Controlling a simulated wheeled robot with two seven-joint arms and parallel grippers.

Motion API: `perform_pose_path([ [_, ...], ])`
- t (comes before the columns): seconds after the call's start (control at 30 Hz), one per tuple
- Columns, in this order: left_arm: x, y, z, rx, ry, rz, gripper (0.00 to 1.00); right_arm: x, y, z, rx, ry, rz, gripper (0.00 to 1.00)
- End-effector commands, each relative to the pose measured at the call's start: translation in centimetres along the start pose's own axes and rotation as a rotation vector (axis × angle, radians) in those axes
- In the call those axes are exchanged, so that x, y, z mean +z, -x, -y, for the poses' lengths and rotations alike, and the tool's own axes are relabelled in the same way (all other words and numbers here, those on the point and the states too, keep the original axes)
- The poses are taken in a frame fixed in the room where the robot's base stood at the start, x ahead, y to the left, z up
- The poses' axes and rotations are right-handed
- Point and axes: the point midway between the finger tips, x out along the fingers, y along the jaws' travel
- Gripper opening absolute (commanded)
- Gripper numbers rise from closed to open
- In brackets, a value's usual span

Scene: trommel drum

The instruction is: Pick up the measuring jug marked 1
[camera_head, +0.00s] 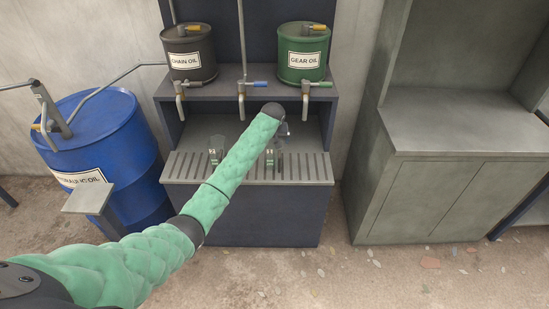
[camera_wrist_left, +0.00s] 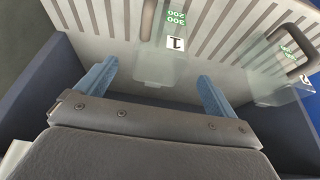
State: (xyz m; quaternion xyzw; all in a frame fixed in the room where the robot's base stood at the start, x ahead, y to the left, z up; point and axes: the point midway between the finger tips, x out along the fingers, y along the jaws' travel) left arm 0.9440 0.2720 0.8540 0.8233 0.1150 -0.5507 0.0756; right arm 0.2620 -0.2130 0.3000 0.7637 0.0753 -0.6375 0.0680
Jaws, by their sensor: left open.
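The measuring jug marked 1 is clear, with a white "1" label and green scale marks. In the left wrist view the jug (camera_wrist_left: 168,68) lies between the two blue fingers of my left gripper (camera_wrist_left: 157,72), which are spread open with a gap on each side. In the head view the jug (camera_head: 273,160) stands on the slatted drip tray, partly hidden by my arm, and my left gripper (camera_head: 284,130) is mostly hidden behind the end of the arm. A second clear jug (camera_head: 216,150) stands to the left; it also shows in the wrist view (camera_wrist_left: 278,88). My right gripper is out of view.
The slatted tray (camera_head: 318,170) belongs to a dark stand with several taps above. A grey drum (camera_head: 190,60) and a green gear oil drum (camera_head: 303,55) sit on its shelf. A blue barrel (camera_head: 105,125) stands left, a grey cabinet (camera_head: 425,195) right.

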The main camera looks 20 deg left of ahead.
Motion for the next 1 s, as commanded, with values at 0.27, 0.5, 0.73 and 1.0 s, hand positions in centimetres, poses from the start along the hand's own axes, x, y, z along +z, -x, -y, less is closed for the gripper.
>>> perform_pose_path([
  [0.27,0.0,-2.2,0.0,0.0,0.006,0.001,0.94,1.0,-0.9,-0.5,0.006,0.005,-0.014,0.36],
  [0.5,-0.3,-3.6,0.0,-0.001,0.005,0.002,0.94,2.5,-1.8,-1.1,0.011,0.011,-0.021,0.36],
  [0.73,-0.3,-6.3,-0.1,-0.001,0.004,0.002,0.94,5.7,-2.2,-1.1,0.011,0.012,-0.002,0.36],
  [1.0,-0.3,-7.7,-0.1,0.001,0.004,-0.001,0.94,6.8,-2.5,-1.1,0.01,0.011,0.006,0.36],
])
